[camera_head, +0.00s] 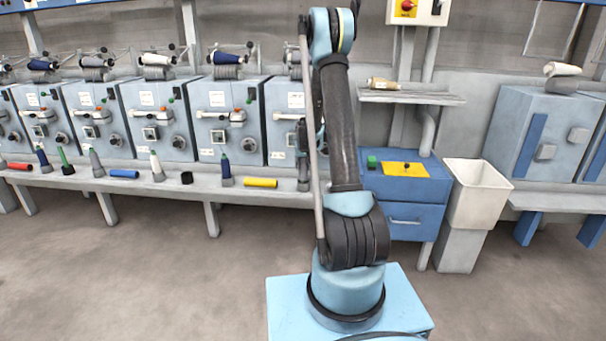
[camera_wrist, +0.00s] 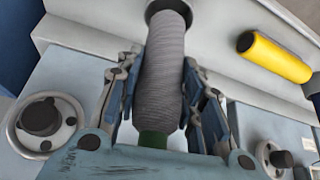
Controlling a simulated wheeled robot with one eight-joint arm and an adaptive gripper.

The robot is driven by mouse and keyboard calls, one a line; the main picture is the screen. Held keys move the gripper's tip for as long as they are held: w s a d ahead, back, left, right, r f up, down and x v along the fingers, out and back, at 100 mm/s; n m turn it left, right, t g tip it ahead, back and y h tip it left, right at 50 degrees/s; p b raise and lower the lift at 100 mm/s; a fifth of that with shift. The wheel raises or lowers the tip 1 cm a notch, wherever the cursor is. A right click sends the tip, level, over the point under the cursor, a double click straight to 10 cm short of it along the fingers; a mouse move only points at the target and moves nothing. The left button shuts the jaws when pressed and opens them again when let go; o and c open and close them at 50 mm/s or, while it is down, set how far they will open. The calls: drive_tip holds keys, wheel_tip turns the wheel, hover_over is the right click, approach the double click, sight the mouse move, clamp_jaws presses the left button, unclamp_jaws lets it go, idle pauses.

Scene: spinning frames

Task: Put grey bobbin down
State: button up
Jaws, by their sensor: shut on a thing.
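The grey bobbin (camera_wrist: 165,75) is a wound grey yarn body on a green tube, whose end shows close to my palm. My gripper (camera_wrist: 168,100) has its fingers on both sides of the bobbin and is shut on it. In the wrist view the bobbin's far end meets a dark round cup (camera_wrist: 152,8) on the pale ledge. I cannot tell whether it is seated in the cup or just above it. In the head view a grey shape (camera_head: 303,172) shows at the ledge left of my arm, and my gripper is mostly hidden there.
A yellow tube (camera_wrist: 273,57) lies on the ledge beside the bobbin; it also shows in the head view (camera_head: 260,183). An empty dark cup (camera_head: 187,177) and several upright bobbins stand further left on the ledge (camera_head: 240,195). Machine fronts with knobs (camera_wrist: 43,122) are close. A white bin (camera_head: 478,190) stands right.

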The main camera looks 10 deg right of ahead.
sight(304, 168)
drive_tip(key=shift+f, duration=1.8)
drive_tip(key=shift+f, duration=0.2)
drive_tip(key=o, duration=1.1)
drive_tip(key=shift+r, duration=0.1)
